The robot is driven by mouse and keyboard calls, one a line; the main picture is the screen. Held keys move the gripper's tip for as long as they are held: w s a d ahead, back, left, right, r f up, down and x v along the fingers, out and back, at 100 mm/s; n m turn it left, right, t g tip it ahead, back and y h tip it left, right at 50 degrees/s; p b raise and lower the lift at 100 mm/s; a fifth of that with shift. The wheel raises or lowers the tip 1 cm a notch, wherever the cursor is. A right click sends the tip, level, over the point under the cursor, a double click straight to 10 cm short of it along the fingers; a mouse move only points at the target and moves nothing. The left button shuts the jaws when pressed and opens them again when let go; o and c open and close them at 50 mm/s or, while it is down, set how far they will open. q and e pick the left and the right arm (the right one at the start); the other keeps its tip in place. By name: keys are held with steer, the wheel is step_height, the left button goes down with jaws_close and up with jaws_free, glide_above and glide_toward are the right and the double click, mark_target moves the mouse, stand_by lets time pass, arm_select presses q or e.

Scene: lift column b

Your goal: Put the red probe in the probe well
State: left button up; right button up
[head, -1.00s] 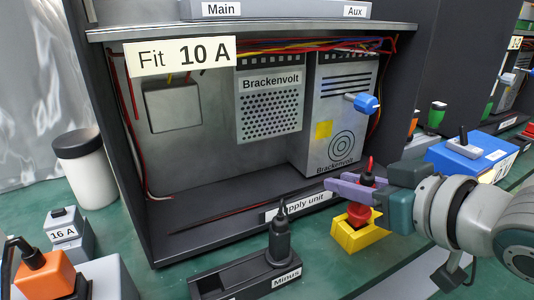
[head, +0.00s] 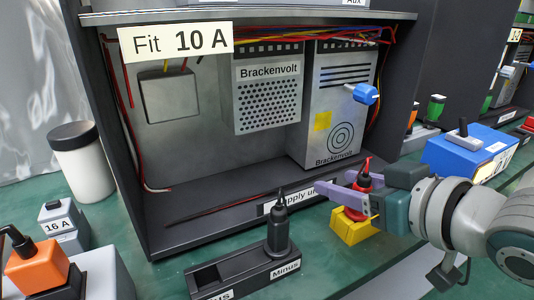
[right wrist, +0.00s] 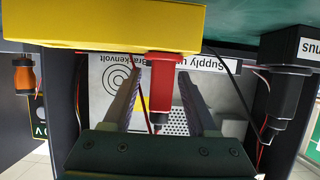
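The red probe (head: 362,182) stands upright at the yellow block (head: 352,230). In the right wrist view the red probe (right wrist: 174,80) shows beside the yellow block (right wrist: 100,25). My right gripper (head: 335,192) is around the probe in the head view. In the right wrist view the right gripper (right wrist: 160,95) has its fingers apart, with a gap visible between the left finger and the probe. The black probe holder (head: 232,268) stands in front of the cabinet. Its right end is labelled Minus and holds a black probe (head: 279,230); its left part has an empty recess. My left gripper is not in view.
The open cabinet (head: 160,215) with supply units stands behind the holder. An orange plug (head: 36,265) and a 16 A block (head: 60,215) are at the left, near a white jar (head: 85,165). A blue switch box (head: 470,155) stands at the right, beyond my arm.

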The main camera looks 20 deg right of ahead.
mark_target(368, 191)
steer(key=shift+s, duration=0.1)
steer(key=shift+s+r, duration=0.2)
steer(key=p+v, duration=0.3)
steer(key=v, duration=0.6)
steer(key=shift+s, duration=0.15)
